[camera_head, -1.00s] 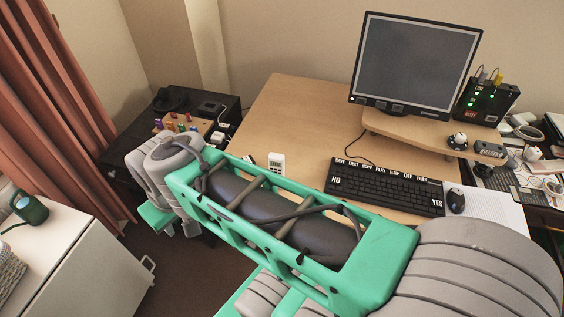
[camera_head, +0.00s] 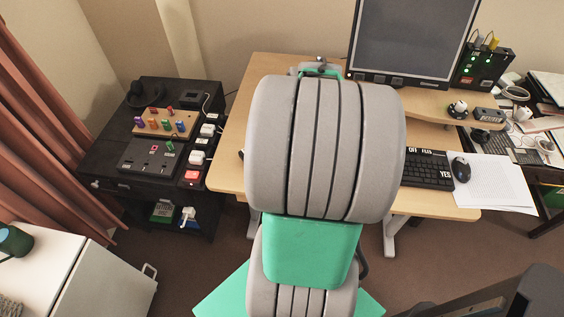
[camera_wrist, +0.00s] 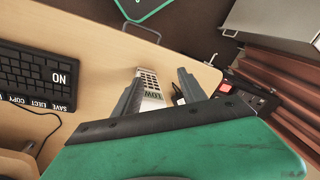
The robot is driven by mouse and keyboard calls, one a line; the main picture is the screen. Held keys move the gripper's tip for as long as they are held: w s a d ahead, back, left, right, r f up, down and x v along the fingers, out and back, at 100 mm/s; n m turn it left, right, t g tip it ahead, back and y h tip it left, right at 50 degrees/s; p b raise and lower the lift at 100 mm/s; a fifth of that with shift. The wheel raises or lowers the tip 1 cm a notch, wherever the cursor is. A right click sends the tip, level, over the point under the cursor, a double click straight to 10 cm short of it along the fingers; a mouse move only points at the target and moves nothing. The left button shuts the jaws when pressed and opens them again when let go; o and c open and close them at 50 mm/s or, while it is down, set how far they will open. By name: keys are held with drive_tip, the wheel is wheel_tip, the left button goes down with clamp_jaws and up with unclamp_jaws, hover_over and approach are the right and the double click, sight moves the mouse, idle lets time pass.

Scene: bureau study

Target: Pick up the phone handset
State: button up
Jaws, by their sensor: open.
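In the wrist view, a white handset-like device (camera_wrist: 150,82) with a grid of small keys and the letters LOW lies at the wooden desk. It shows between the two grey fingers of my gripper (camera_wrist: 160,72), which are apart, with nothing clearly held. I cannot tell how far above it the fingers are. In the head view my arm hides this device and the fingers. A black curved object (camera_head: 145,95), perhaps another handset, rests on the dark cabinet at the left; its kind is unclear.
A black keyboard (camera_wrist: 32,75) lies beside the device on the desk (camera_head: 262,75). The monitor (camera_head: 415,38) stands at the back. The dark cabinet (camera_head: 100,172) bears a peg board (camera_head: 165,124) and several switches. A white cabinet (camera_head: 50,255) stands at front left.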

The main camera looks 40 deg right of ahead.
drive_tip(key=d+n, duration=0.1)
drive_tip(key=n, duration=0.2)
drive_tip(key=w+d+n+t, duration=0.1)
drive_tip(key=d+n, duration=0.1)
drive_tip(key=n, duration=0.2)
drive_tip(key=d+n+y, duration=0.1)
drive_tip(key=n, duration=0.2)
drive_tip(key=shift+w+d+n+t, duration=0.3)
drive_tip(key=shift+d+n+t, duration=0.05)
drive_tip(key=shift+n+t, duration=0.05)
drive_tip(key=shift+w+n, duration=0.1)
drive_tip(key=shift+n, duration=0.2)
drive_tip(key=x, duration=0.7)
drive_tip(key=shift+w+a+f, duration=0.2)
drive_tip(key=shift+w, duration=0.1)
clamp_jaws()
